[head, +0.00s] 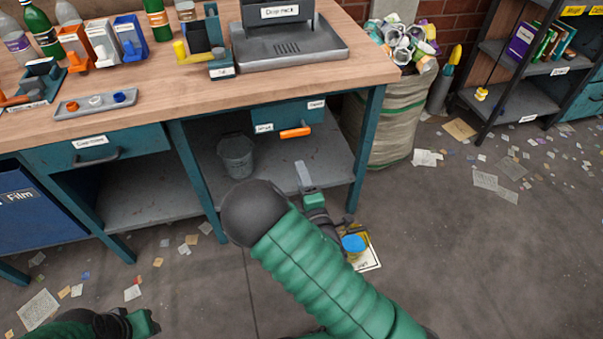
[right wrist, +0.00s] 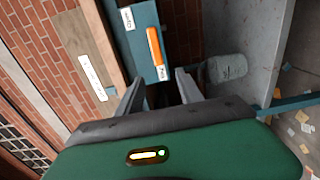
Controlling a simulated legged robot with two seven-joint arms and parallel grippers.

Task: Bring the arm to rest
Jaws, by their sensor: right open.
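My right arm's green sleeve crosses the lower middle of the head view. My right gripper (head: 306,180) is partly hidden behind that arm, in front of the bench's lower shelf. In the right wrist view its two grey fingers (right wrist: 158,92) stand apart with nothing between them. They point toward a teal box with an orange handle (right wrist: 155,47), which also shows under the bench top in the head view (head: 296,132). My left gripper (head: 142,322) is only partly in view at the bottom left; its fingers cannot be made out.
The wooden bench (head: 180,88) carries bottles, small bins, a tray (head: 95,103) and a drop-mark station (head: 285,45). A grey bucket (head: 236,155) stands on the shelf (head: 320,165). A full sack (head: 385,115) stands right of the bench. The floor at right is mostly open, with scattered paper.

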